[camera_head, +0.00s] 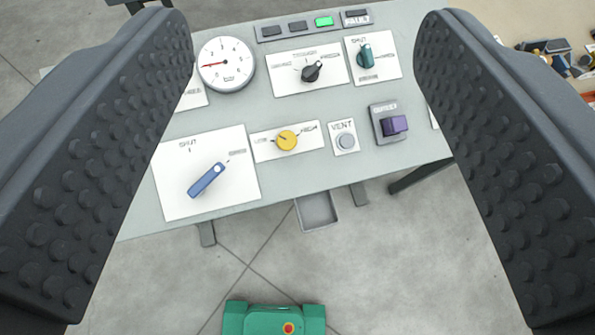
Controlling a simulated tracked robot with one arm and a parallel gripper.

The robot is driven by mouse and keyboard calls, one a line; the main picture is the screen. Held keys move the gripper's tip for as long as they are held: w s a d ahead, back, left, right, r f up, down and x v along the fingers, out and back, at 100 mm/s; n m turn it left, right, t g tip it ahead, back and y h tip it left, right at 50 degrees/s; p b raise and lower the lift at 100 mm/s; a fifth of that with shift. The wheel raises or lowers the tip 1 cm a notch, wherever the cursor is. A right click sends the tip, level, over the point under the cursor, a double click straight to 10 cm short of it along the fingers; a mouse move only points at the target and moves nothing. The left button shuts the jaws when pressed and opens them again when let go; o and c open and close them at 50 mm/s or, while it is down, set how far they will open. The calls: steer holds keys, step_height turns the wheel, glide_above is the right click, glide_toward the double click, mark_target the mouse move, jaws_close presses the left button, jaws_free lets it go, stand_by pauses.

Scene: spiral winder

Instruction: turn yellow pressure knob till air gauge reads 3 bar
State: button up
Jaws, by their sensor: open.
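The yellow pressure knob (287,141) sits on a white plate marked low at left and high at right, near the panel's front middle. A dark mark on it seems to point left, toward low. The round white air gauge (238,76) is at the panel's upper left. Its red needle points left, slightly downward; the small figures are too fine to read surely. My gripper (304,40) is open and empty, its two dark studded fingers wide apart at the left and right of the view. The knob shows between them, untouched.
Beside the knob are a blue lever (207,180), a grey vent button (346,141) and a purple block-shaped control (394,125). Behind it are a black knob (312,71), a teal knob (366,56) and a lit green lamp (324,21). A green machine (255,318) shows at the bottom.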

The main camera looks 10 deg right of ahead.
steer(key=w+f+n+g+b, duration=0.1)
steer(key=w+f+g, duration=0.3)
steer(key=f, duration=0.6)
steer(key=w+f+n+g, duration=0.1)
steer(key=w+f, duration=0.5)
steer(key=f, duration=0.4)
steer(key=n+g+y, duration=0.1)
steer(key=n+g, duration=0.1)
steer(key=g, duration=0.2)
glide_toward(287, 140)
steer(key=b+x, duration=0.1)
steer(key=x, duration=0.8)
steer(key=shift+f, duration=0.3)
